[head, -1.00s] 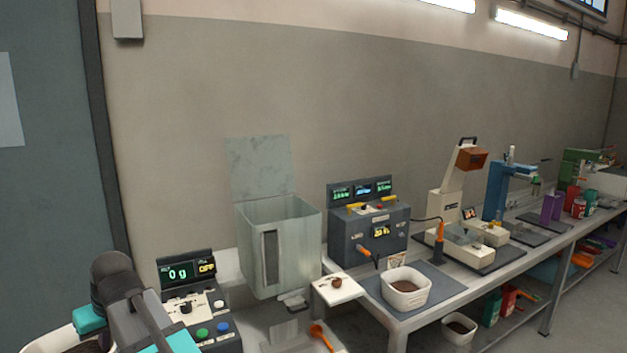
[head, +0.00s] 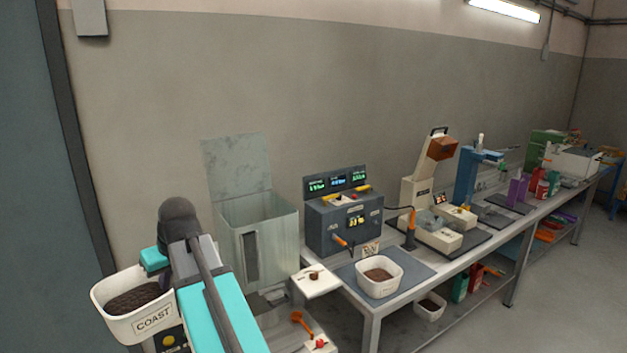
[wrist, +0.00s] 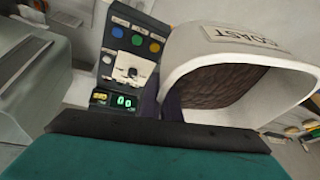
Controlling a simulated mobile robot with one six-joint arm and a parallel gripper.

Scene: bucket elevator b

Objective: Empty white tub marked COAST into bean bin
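The white tub marked COAST (head: 152,322) is at the lower left of the head view, full of dark brown beans, and looks lifted and roughly level. My gripper (head: 160,272) is at its right-hand rim and appears shut on it; part of the grip is hidden by my arm. In the wrist view the tub (wrist: 190,52) is close up, its beans showing, beside a teal finger with a dark pad. The bean bin (head: 282,238), a tall translucent box with its lid raised at the back, stands to the right of my gripper.
A dark control box (head: 340,228) with displays stands right of the bin. Another white tub (head: 380,288) of dark contents sits on a grey mat. A small white platform (head: 317,283) and an orange scoop (head: 298,317) lie near the bin's front. A button panel (wrist: 133,50) lies beside the held tub.

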